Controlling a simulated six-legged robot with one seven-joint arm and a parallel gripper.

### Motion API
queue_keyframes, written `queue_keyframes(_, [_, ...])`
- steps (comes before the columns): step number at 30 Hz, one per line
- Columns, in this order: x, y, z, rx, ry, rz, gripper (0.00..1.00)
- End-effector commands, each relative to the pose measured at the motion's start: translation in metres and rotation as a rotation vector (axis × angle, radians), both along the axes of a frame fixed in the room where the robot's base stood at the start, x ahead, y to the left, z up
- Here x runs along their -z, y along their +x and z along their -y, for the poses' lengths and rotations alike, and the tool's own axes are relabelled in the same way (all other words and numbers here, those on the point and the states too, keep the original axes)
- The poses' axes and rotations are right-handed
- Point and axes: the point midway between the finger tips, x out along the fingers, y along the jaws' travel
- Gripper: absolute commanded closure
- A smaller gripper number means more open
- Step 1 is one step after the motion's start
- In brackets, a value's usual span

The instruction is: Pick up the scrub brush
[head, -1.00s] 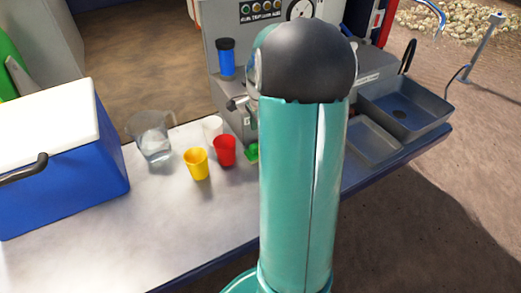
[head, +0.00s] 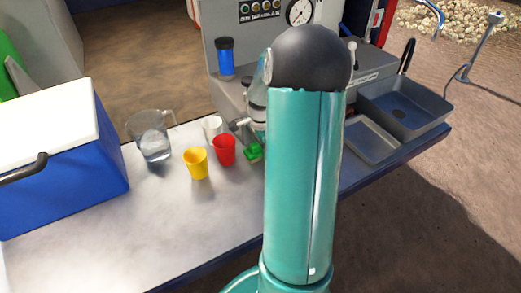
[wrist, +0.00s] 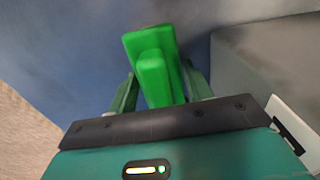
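The fingertips are hidden behind my arm in the head view.
A red cup (head: 224,150), yellow cup (head: 196,163), white cup (head: 213,129) and clear pitcher (head: 153,137) stand left of the brush. The grey machine (head: 228,98) rises behind it. A sink (head: 404,106) is at right and a blue cooler (head: 75,185) at left.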

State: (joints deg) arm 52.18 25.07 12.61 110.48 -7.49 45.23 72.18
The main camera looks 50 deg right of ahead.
Motion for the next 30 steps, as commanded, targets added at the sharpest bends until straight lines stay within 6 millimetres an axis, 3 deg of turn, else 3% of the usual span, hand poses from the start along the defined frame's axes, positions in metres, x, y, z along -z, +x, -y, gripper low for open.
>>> queue_keyframes(1, [0.0, 0.0, 0.0, 0.0, 0.0, 0.0, 0.6])
queue_keyframes(4, [0.0, 0.0, 0.0, 0.0, 0.0, 0.0, 0.8])
queue_keyframes(14, [-0.007, 0.001, 0.0, -0.001, -0.003, 0.001, 0.8])
queue_keyframes(24, [-0.07, 0.001, 0.0, -0.001, -0.004, 0.004, 0.8])
queue_keyframes(30, [-0.097, 0.001, 0.0, 0.0, -0.002, 0.003, 0.8])
